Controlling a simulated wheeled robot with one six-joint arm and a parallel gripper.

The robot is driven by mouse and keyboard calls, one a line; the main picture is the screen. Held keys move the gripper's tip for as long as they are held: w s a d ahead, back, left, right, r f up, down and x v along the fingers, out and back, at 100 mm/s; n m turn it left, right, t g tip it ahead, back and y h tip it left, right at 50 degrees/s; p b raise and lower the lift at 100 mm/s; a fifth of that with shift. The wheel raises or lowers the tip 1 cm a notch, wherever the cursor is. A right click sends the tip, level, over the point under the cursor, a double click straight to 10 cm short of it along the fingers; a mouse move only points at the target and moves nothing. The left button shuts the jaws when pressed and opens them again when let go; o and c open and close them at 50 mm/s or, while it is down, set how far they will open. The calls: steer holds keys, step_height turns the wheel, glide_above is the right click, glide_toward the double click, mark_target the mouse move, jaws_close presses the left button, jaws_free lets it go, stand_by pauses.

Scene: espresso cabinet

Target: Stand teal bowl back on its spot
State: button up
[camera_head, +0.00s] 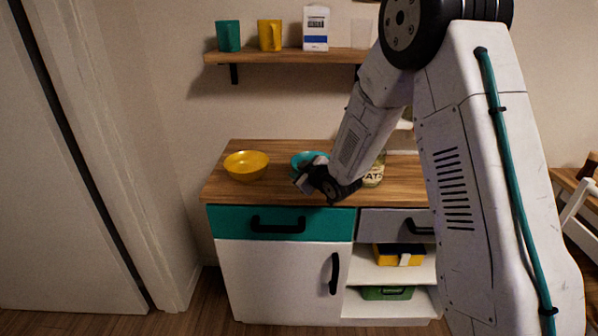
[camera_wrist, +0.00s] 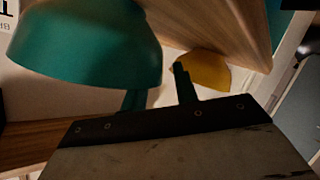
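The teal bowl (camera_head: 306,158) is on or just above the wooden cabinet top (camera_head: 222,186), right of the yellow bowl. My gripper hides its front and lower part. In the wrist view the teal bowl (camera_wrist: 88,45) fills the upper left, close to my fingers. My gripper (camera_head: 302,182) is low over the cabinet top, at the bowl's near side. In the wrist view my gripper's fingers (camera_wrist: 158,85) stand apart; the bowl's edge hides the tip of the left one. I cannot tell whether either finger touches the bowl.
The yellow bowl (camera_head: 246,166) stands on the left of the top; it also shows in the wrist view (camera_wrist: 205,72). A labelled jar (camera_head: 374,172) stands right of my gripper, partly behind my arm. A wall shelf (camera_head: 285,57) above holds cups and a carton.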

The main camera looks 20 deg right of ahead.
steer(key=shift+r, duration=0.15)
steer(key=s+d+r+m+g+h, duration=0.1)
steer(key=s+d+r+m+h, duration=0.15)
steer(key=s+r, duration=0.4)
steer(key=s+d+r+m+g+h, duration=0.1)
steer(key=s+d+r+g, duration=0.2)
steer(key=s, duration=0.7)
steer(key=s+r+m+g, duration=0.3)
steer(key=s+g, duration=0.1)
steer(key=s, duration=1.2)
steer(key=s+a+r+m+g, duration=0.1)
steer(key=s+r+m+g, duration=0.2)
steer(key=s, duration=1.3)
steer(key=shift+a+r+g, duration=0.25)
steer(key=shift+r+g, duration=0.35)
steer(key=shift+r, duration=0.15)
steer(key=shift+w, duration=0.1)
